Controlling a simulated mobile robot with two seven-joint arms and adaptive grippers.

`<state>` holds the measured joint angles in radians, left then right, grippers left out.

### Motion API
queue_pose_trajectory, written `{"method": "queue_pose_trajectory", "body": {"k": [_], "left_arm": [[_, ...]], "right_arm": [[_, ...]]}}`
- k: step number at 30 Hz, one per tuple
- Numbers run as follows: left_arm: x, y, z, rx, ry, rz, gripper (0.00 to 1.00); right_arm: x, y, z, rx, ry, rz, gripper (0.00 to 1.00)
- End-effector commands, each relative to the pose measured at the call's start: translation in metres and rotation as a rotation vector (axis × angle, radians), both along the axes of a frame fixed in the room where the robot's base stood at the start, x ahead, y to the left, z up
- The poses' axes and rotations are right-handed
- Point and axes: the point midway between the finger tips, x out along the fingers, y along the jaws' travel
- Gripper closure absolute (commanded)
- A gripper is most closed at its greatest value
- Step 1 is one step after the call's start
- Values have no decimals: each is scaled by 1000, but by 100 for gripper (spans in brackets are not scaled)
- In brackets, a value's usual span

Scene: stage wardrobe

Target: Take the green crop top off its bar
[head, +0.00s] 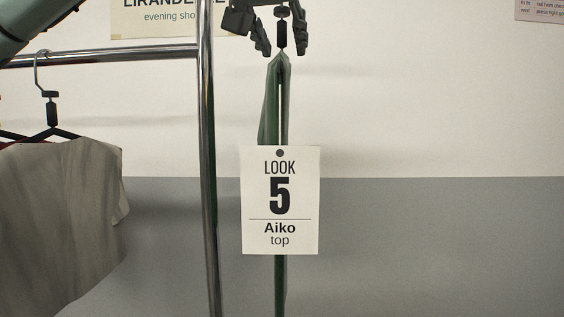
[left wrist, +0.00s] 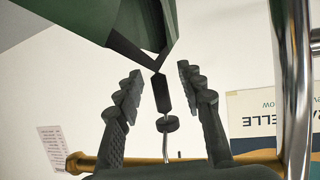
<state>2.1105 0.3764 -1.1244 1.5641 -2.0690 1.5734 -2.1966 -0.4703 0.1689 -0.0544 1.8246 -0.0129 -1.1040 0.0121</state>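The green crop top (head: 268,110) hangs nearly edge-on on a dark hanger, right of the chrome upright. A white tag reading "LOOK 5, Aiko, top" (head: 280,200) hangs in front and hides much of it. In the left wrist view the top (left wrist: 90,15) fills the upper left. My left gripper (head: 282,45) is open, with its fingers on either side of the hanger's neck (left wrist: 161,92) and gaps showing on both sides. The hanger's hook (left wrist: 166,148) reaches to a brass bar (left wrist: 85,163); its seat there is hidden. My right gripper is not in view.
The chrome rail (head: 150,54) and its upright (head: 207,150) stand to the left. A grey garment (head: 60,220) hangs there on another hanger. A poster (head: 165,25) is on the wall behind. The space right of the top is clear.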

Motion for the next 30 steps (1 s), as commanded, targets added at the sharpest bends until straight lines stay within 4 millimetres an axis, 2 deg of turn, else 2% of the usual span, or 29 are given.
{"method": "queue_pose_trajectory", "body": {"k": [6, 15, 30], "left_arm": [[2, -1, -1, -1, -1, -1, 62], [1, -1, -1, -1, -1, -2, 99], [1, -1, 0, -1, -1, -2, 100]], "right_arm": [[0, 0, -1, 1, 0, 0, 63], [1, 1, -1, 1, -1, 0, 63], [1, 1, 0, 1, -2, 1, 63]]}}
